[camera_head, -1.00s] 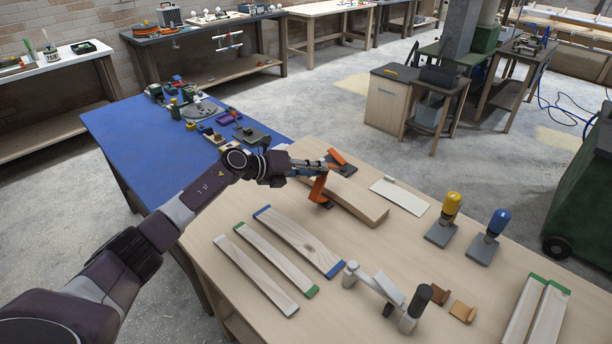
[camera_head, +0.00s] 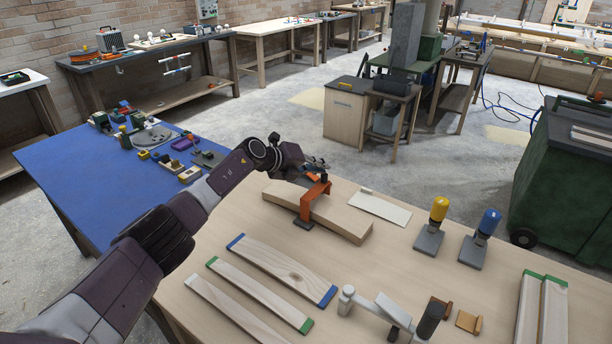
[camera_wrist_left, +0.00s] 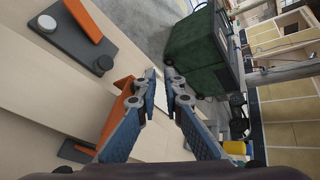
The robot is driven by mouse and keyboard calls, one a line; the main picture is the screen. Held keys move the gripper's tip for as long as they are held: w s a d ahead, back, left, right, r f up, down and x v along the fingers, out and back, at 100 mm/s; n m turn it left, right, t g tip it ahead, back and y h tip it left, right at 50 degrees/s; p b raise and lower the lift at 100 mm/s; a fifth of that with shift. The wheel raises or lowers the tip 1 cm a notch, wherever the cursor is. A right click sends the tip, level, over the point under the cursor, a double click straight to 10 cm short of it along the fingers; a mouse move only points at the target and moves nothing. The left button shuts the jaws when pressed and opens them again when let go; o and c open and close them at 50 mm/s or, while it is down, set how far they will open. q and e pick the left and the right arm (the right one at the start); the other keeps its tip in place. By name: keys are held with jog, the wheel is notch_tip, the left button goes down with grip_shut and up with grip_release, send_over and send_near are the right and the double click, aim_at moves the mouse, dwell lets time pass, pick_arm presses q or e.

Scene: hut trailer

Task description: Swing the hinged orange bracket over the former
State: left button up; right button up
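The orange bracket (camera_head: 309,199) stands in the head view at the pale wooden former (camera_head: 346,222), with a dark foot (camera_head: 303,224) at the former's near side. Its upper part reaches across the top of the former. My left gripper (camera_head: 316,166) is just beyond the bracket, above the far side of the former. In the left wrist view my left gripper (camera_wrist_left: 161,82) has its fingers apart, with nothing seen between them. The bracket (camera_wrist_left: 121,97) is beside the left-hand finger, which partly hides it; I cannot tell whether they touch. My right gripper is out of view.
The wrist view shows another dark base (camera_wrist_left: 72,42) with an orange arm. A white plate (camera_head: 379,207), yellow-topped (camera_head: 438,211) and blue-topped (camera_head: 488,222) stands are to the right. Colour-ended slats (camera_head: 285,268) lie in front. A blue table (camera_head: 75,175) is left.

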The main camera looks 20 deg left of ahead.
pick_arm(q)
jog(key=shift+o, duration=1.2)
jog(key=shift+d+f, duration=0.15)
jog(key=shift+f, duration=0.1)
jog(key=shift+o, duration=1.3)
jog(key=shift+s+d+r, duration=0.1)
jog(key=shift+s+d, duration=0.1)
jog(key=shift+s, duration=0.05)
jog(key=shift+o, duration=0.3)
jog(key=shift+s+r, duration=0.1)
jog(key=shift+s, duration=0.25)
jog(key=shift+a, duration=0.25)
jog(key=shift+a+f, duration=0.1)
jog(key=shift+f, duration=0.15)
jog(key=shift+r, duration=0.1)
jog(key=shift+w+a+r, duration=0.1)
jog(key=shift+w+r, duration=0.2)
jog(key=shift+r, duration=0.2)
jog(key=shift+w+a+r, duration=0.15)
jog(key=shift+w+r, duration=0.05)
jog(key=shift+r, duration=0.6)
notch_tip(320, 180, up, 6)
jog(key=w+a, duration=0.1)
jog(key=shift+w, duration=0.2)
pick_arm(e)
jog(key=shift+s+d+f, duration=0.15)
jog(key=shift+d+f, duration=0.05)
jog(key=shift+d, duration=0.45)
